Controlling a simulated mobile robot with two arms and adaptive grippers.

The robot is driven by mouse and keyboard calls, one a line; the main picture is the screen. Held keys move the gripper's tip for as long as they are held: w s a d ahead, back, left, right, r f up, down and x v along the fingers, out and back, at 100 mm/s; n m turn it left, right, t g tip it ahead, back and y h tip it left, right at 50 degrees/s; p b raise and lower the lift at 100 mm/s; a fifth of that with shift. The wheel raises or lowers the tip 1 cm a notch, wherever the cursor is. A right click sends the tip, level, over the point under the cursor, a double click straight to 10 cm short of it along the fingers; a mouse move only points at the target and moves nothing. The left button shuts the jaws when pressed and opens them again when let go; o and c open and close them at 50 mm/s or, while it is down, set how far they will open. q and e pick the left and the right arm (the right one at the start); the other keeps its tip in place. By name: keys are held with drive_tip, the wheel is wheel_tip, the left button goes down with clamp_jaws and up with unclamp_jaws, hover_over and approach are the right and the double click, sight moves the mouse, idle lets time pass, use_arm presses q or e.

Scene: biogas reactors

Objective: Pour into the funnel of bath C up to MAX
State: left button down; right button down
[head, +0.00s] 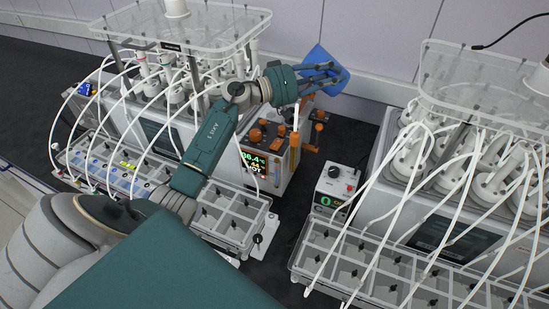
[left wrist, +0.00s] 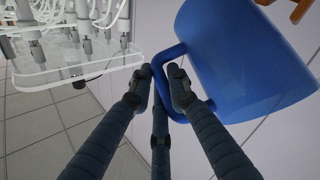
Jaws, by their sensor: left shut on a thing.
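My left gripper (head: 318,76) is shut on the jug's handle. In the left wrist view the fingers close around the handle of the jug (left wrist: 245,60); its contents are hidden. I cannot make out the funnel or a MAX mark. My right gripper is not in view.
A clear-lidded reactor rack (head: 185,30) with white tubes stands left, another lid (head: 490,95) right. Compartment trays (head: 232,222) lie in front of both. A small grey box with a green digit (head: 333,190) stands between them. A wall closes the back.

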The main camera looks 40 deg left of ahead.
use_arm(q)
drive_tip(key=shift+s+a+r+n+t+h, duration=0.1)
drive_tip(key=shift+a+n+t+h, duration=0.3)
drive_tip(key=shift+n+t, duration=0.15)
idle(0.9)
drive_tip(key=shift+w+d+m+g+y, duration=0.3)
drive_tip(key=shift+d+m+g+y, duration=0.35)
drive_tip(key=shift+m+g, duration=0.4)
drive_tip(key=shift+w+d+f+m+g+y, duration=0.2)
drive_tip(key=shift+d+m+g+y, duration=0.2)
drive_tip(key=shift+g, duration=0.2)
drive_tip(key=shift+a, duration=0.1)
